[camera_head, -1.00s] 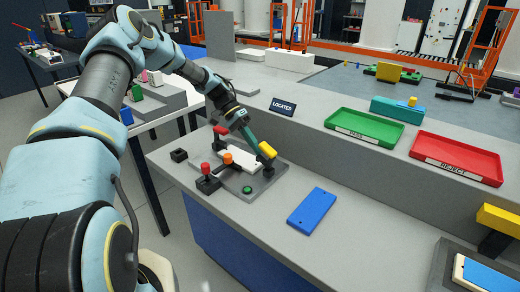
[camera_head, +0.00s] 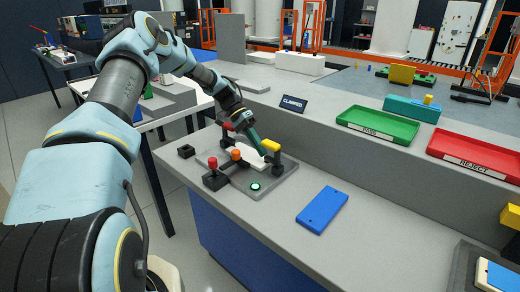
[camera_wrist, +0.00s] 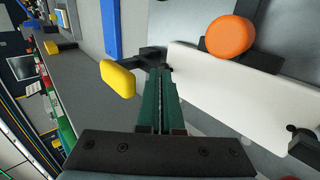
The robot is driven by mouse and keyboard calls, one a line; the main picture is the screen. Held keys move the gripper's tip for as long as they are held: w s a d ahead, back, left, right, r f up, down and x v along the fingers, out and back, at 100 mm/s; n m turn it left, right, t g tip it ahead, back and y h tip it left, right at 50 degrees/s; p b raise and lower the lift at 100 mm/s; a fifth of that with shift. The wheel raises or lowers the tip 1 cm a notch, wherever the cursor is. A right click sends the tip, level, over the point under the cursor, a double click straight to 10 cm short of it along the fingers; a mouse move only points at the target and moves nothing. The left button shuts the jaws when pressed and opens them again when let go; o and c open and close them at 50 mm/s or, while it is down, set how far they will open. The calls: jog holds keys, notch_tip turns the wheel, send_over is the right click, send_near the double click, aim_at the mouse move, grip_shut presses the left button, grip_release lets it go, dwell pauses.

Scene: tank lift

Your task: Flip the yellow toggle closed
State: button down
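The yellow toggle (camera_head: 271,145) is at the far right end of the grey clamping fixture (camera_head: 257,197), its yellow grip lying roughly level. In the wrist view the yellow grip (camera_wrist: 117,79) is left of my fingertips, on a dark arm. My gripper (camera_head: 261,151) points down beside the toggle; its green fingers (camera_wrist: 160,85) are together with nothing between them. They appear apart from the yellow grip, though contact with the dark arm is unclear. A white plate (camera_wrist: 220,85) lies in the fixture, with an orange knob (camera_wrist: 230,36) over its edge.
A red-knobbed toggle (camera_head: 212,164) and a lit green button (camera_head: 255,186) are on the fixture. A sign (camera_head: 293,104) reads CLAMPED. A blue plate (camera_head: 322,210) lies on the bench right of it. Green PASS (camera_head: 378,126) and red REJECT (camera_head: 475,154) trays stand on the ledge.

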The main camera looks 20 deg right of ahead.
dwell(0.4)
jog(key=b+v, duration=0.2)
jog(key=v, duration=0.8)
jog(key=shift+w+a+r+b, duration=0.15)
jog(key=shift+w+r+b, duration=0.1)
jog(key=shift+w+b, duration=0.1)
jog(key=shift+s, duration=0.15)
jog(key=s+a+n+t+y, duration=0.2)
jog(key=s+a+n+t, duration=0.2)
jog(key=s+a, duration=0.7)
jog(key=s+a+n+t+y, duration=0.2)
jog(key=s+a+n+t, duration=0.3)
jog(key=s+a, duration=0.6)
jog(key=a+n, duration=0.2)
jog(key=a, duration=0.3)
jog(key=shift+s+a, duration=0.35)
jog(key=shift+a, duration=0.05)
jog(key=shift+r, duration=0.1)
